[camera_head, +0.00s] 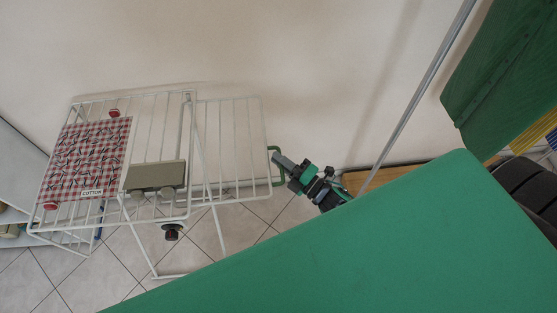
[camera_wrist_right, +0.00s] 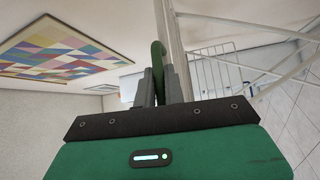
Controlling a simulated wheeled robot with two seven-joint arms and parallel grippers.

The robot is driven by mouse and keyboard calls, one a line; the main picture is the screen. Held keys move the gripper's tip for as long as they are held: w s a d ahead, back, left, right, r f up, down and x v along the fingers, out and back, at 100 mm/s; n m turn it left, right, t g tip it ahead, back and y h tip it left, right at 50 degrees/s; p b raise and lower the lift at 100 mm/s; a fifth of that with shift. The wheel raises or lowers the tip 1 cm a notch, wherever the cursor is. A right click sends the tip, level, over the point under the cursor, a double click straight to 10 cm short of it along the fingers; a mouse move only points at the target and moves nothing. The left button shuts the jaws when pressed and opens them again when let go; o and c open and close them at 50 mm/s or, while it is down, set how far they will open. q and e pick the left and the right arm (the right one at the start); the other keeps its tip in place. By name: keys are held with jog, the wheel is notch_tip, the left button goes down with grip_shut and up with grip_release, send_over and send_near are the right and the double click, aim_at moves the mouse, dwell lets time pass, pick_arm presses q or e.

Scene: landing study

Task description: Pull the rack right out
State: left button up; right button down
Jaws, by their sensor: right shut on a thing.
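The rack (camera_head: 232,140) is a white wire grid that sticks out to the right of a white wire stand (camera_head: 160,98). A green handle (camera_head: 278,181) is at its right end. My right gripper (camera_head: 281,162) reaches in from the right and is shut on this handle. In the right wrist view the two grey fingers (camera_wrist_right: 160,88) close around the green handle (camera_wrist_right: 157,58), beside a pale bar. How far the rack still overlaps the stand is hard to tell. My left gripper is not in view.
On the stand lie a red checked cloth (camera_head: 88,158) marked COTTON and an olive box (camera_head: 155,176). A dark round thing (camera_head: 172,232) shows below. A wall stands close behind. A wooden surface (camera_head: 385,178) and a slanting pole (camera_head: 415,100) are right of my gripper.

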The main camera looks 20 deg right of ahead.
jog(key=c, duration=1.5)
grip_release()
jog(key=b+v, duration=0.3)
jog(key=v, duration=1.1)
jog(key=shift+w+b, duration=0.1)
jog(key=shift+b, duration=0.2)
